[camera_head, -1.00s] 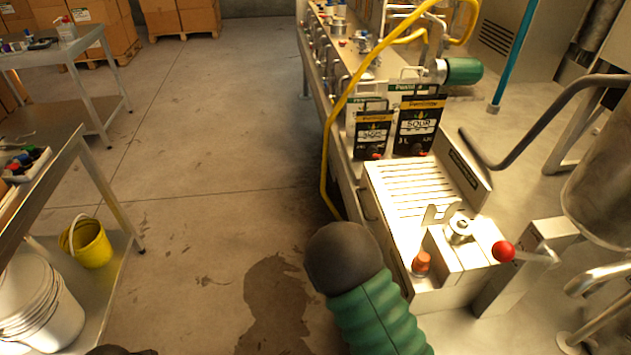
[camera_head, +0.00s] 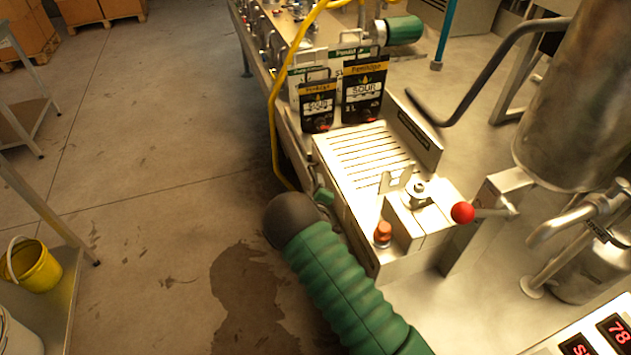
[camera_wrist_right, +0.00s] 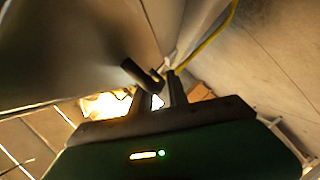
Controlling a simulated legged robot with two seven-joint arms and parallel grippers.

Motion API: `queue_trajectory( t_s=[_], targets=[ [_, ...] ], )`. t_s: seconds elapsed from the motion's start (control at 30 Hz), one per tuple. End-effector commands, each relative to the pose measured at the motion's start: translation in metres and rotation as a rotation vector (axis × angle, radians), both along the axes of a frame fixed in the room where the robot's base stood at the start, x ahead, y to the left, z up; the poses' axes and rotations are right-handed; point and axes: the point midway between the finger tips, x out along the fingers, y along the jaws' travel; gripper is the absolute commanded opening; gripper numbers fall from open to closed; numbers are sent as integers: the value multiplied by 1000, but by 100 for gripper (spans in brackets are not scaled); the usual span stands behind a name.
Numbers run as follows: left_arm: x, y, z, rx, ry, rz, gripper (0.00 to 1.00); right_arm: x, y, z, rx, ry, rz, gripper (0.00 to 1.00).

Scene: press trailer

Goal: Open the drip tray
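The slatted metal top, which looks like the drip tray (camera_head: 350,150), is at the right of centre in the head view, at the near end of the filling machine. My right arm reaches up from the bottom to its left side. The hand is mostly hidden behind the dark elbow; a small green part shows beside the tray. In the right wrist view my right gripper (camera_wrist_right: 158,88) has its two dark fingers apart, close to a metal wall. A short dark cylinder (camera_wrist_right: 137,71) lies at the left fingertip; I cannot tell whether they touch. My left gripper is not in view.
A yellow hose (camera_head: 273,120) runs down the machine's left side.

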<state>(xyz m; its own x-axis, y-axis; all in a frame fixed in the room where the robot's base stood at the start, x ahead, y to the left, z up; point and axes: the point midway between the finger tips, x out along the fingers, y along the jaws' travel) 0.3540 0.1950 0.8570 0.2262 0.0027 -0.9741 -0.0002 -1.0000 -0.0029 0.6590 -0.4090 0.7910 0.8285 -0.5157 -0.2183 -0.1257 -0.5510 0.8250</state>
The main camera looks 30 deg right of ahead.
Motion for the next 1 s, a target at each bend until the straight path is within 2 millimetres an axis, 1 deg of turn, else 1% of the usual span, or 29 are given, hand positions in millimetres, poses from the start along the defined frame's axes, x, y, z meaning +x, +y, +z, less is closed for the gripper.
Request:
queue_trajectory(
  t_s=[0.03,0.13,0.23,0.43,0.5,0.6,1.0],
  targets=[
    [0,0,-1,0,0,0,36,6,-3,-3,-1,0,0,20],
    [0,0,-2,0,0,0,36,15,-8,-4,-1,-1,0,20],
    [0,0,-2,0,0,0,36,18,-9,-4,-2,1,0,20],
    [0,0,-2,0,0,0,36,18,-10,-5,0,1,1,20],
    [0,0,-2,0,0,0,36,18,-10,-5,1,1,1,11],
    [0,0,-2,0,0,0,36,18,-10,-5,1,1,1,0],
    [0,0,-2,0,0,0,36,17,-10,-7,1,5,-2,0]
  ],
)
